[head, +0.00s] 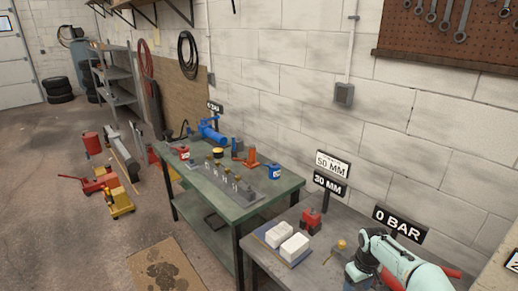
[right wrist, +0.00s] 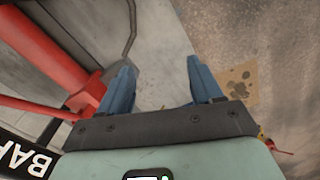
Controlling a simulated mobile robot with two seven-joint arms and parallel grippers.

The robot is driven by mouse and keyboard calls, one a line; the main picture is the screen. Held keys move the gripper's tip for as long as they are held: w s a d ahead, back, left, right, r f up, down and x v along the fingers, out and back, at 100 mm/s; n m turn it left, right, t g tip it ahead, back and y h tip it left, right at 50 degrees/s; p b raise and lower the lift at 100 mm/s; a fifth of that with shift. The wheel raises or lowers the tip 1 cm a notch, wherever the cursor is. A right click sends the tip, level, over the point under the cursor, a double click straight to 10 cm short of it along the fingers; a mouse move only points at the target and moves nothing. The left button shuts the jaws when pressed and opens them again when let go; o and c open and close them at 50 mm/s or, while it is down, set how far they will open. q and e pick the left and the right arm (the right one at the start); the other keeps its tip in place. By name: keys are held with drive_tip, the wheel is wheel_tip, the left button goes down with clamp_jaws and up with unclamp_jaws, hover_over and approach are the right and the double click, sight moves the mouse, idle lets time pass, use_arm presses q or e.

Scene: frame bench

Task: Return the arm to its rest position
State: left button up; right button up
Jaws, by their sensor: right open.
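My right arm (head: 400,262), pale teal, reaches in at the lower right of the head view, over the near grey bench (head: 265,262). Its fingertips are hidden there. In the right wrist view my right gripper (right wrist: 160,78) has two blue fingers spread apart with nothing between them. Beyond the fingers are a grey surface and the floor. My left gripper is not in view.
A red bar (right wrist: 40,105) runs close to the left finger in the right wrist view. A 0 BAR sign (head: 399,224) stands behind my arm. White blocks (head: 280,235), a red object (head: 311,220) and a small brass piece (head: 341,245) sit on the near bench. A green bench (head: 215,205) stands beyond.

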drive_tip(key=s+a+f+m+y, duration=0.1)
drive_tip(key=s+a+f+y, duration=0.1)
drive_tip(key=s+a+f, duration=0.65)
drive_tip(key=s+a+f+m+y, duration=0.1)
drive_tip(key=s+a+f+m, duration=0.15)
drive_tip(key=f, duration=1.05)
drive_tip(key=s+a+f+m, duration=0.2)
drive_tip(key=s+a, duration=0.1)
drive_tip(key=s, duration=0.7)
drive_tip(key=s+a+f+m, duration=0.2)
drive_tip(key=s+a+f, duration=0.1)
drive_tip(key=s, duration=0.7)
drive_tip(key=shift+s+a+f+y, duration=0.15)
drive_tip(key=shift+s+a+y, duration=0.15)
drive_tip(key=shift+y, duration=0.1)
drive_tip(key=shift+d+m, duration=0.1)
drive_tip(key=shift+m, duration=0.15)
drive_tip(key=c, duration=0.4)
